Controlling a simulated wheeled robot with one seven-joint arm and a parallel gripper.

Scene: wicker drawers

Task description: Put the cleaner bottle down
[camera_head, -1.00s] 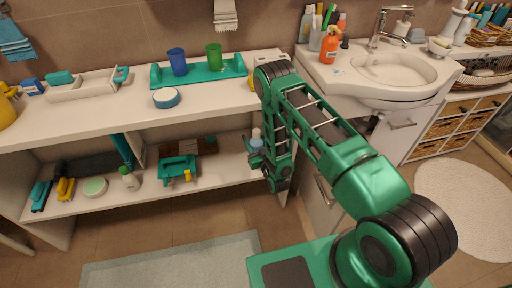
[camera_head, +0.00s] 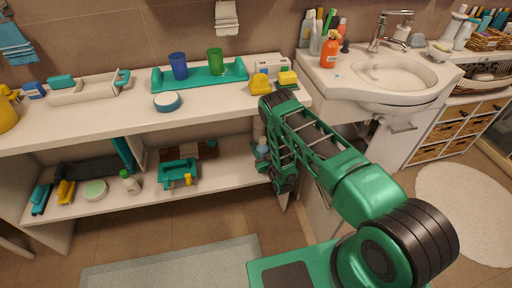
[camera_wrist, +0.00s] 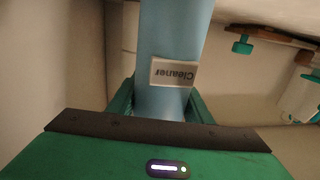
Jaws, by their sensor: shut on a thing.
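The cleaner bottle (camera_wrist: 170,30) is light blue with a pale label reading "Cleaner", upside down in the wrist view. My gripper (camera_wrist: 160,108) is shut on it, with green fingers on either side. In the head view the bottle (camera_head: 262,149) shows at the right end of the lower shelf (camera_head: 225,178), partly hidden by my arm. My gripper (camera_head: 270,164) is at the shelf's front there. I cannot tell whether the bottle's base touches the shelf.
A teal caddy (camera_head: 179,172), a small white-and-green bottle (camera_head: 129,182) and a round tub (camera_head: 95,189) stand farther left on the lower shelf. The counter (camera_head: 215,105) lies above. The shelf between caddy and bottle looks clear in front.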

